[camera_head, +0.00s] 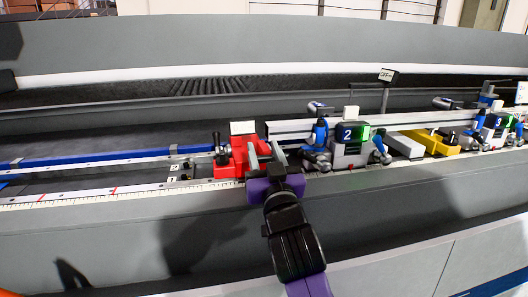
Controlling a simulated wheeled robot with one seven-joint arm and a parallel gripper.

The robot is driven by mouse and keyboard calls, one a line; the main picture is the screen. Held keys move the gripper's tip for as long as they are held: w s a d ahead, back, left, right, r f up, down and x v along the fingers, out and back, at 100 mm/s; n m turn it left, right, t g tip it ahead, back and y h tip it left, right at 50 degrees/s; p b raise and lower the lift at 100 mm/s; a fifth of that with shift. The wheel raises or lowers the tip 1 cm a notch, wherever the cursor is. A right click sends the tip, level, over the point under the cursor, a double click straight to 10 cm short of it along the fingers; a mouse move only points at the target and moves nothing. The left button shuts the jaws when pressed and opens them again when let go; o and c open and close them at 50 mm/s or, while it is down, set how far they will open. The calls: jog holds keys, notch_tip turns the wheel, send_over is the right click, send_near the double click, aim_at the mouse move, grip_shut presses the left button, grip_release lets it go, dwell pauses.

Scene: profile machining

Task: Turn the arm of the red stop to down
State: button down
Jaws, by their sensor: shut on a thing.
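The red stop (236,156) sits on the machine's rail, left of the clamp unit marked 2. It has a white plate on top and a dark knob on its left side. My gripper (265,158) reaches in from below at the right side of the red stop, its purple body in front of the rail. Its two grey fingers are close around something at the stop's right side. The stop's arm is largely hidden by the fingers, so its angle cannot be told.
The clamp unit marked 2 (346,144), with blue parts and a green light, stands close to the right of my gripper. A yellow block (432,142) and more clamps lie further right. A ruled scale (90,196) runs along the front. The rail left of the stop is mostly free.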

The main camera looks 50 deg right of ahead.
jog(key=shift+f, duration=0.2)
jog(key=c, duration=0.8)
grip_release()
jog(key=shift+c, duration=0.2)
jog(key=shift+r, duration=0.1)
jog(key=v, duration=0.3)
jog(key=shift+w+b, duration=0.1)
jog(key=shift+b, duration=0.2)
jog(key=s+a+p, duration=0.5)
jog(key=s+a, duration=0.1)
jog(key=s, duration=0.4)
jog(key=shift+a, duration=0.35)
